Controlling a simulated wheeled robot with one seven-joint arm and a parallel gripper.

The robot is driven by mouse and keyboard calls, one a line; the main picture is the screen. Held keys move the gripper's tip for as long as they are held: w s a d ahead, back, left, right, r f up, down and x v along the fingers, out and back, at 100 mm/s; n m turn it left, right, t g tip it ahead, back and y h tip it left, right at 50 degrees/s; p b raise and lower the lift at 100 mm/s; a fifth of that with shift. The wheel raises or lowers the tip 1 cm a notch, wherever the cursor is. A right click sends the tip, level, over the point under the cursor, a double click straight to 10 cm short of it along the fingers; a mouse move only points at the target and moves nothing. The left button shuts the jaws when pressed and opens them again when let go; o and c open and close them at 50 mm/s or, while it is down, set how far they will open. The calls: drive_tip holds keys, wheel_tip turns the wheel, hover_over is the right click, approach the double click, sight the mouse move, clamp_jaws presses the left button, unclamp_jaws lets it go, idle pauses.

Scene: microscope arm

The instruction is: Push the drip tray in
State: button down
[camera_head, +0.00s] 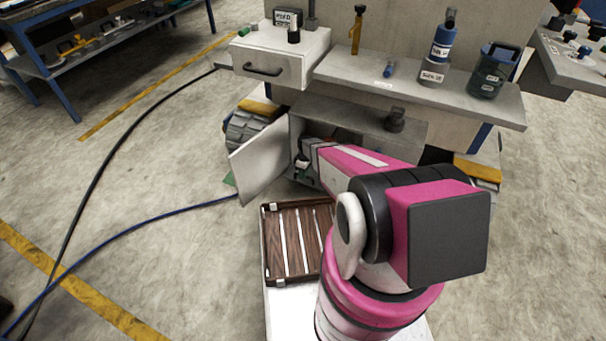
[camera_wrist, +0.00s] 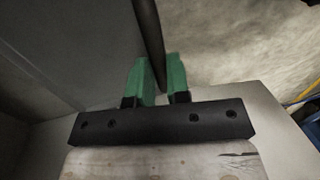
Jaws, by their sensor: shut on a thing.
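In the wrist view, my gripper (camera_wrist: 158,70) has its two green fingers shut on a thin dark rod (camera_wrist: 149,30), which runs up and out of the top of the picture. I cannot tell what the rod belongs to. In the head view, my pink arm reaches to the open cabinet (camera_head: 350,122) under the workbench, and the fingers are not clearly visible there. I cannot make out the drip tray for certain in either view; the arm hides much of the cabinet's inside.
The white cabinet door (camera_head: 262,163) stands open to the left of my arm. A drawer (camera_head: 268,70) is out above it. The bench (camera_head: 420,82) holds bottles and a dark canister (camera_head: 494,70). A blue hose (camera_head: 130,230) and a black cable (camera_head: 118,146) cross the floor at left.

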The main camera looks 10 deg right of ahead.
hover_over(310, 170)
idle(0.3)
drive_tip(key=c, duration=1.1)
unclamp_jaws()
drive_tip(key=shift+s, duration=0.1)
drive_tip(key=s+a, duration=0.1)
drive_tip(key=s, duration=0.1)
drive_tip(key=s+a, duration=0.2)
drive_tip(key=s, duration=0.1)
drive_tip(key=s+a, duration=0.2)
drive_tip(key=s, duration=0.1)
drive_tip(key=shift+r, duration=0.25)
wheel_tip(310, 170, up, 10)
drive_tip(key=w+d, duration=0.1)
drive_tip(key=w, duration=0.1)
drive_tip(key=s+r+m, duration=0.3)
drive_tip(key=s+r, duration=0.2)
drive_tip(key=r, duration=0.2)
drive_tip(key=s+d+r+m+t, duration=0.1)
drive_tip(key=s+r+m, duration=0.2)
drive_tip(key=r, duration=0.5)
drive_tip(key=shift+s+d+h, duration=0.3)
drive_tip(key=shift+s, duration=0.6)
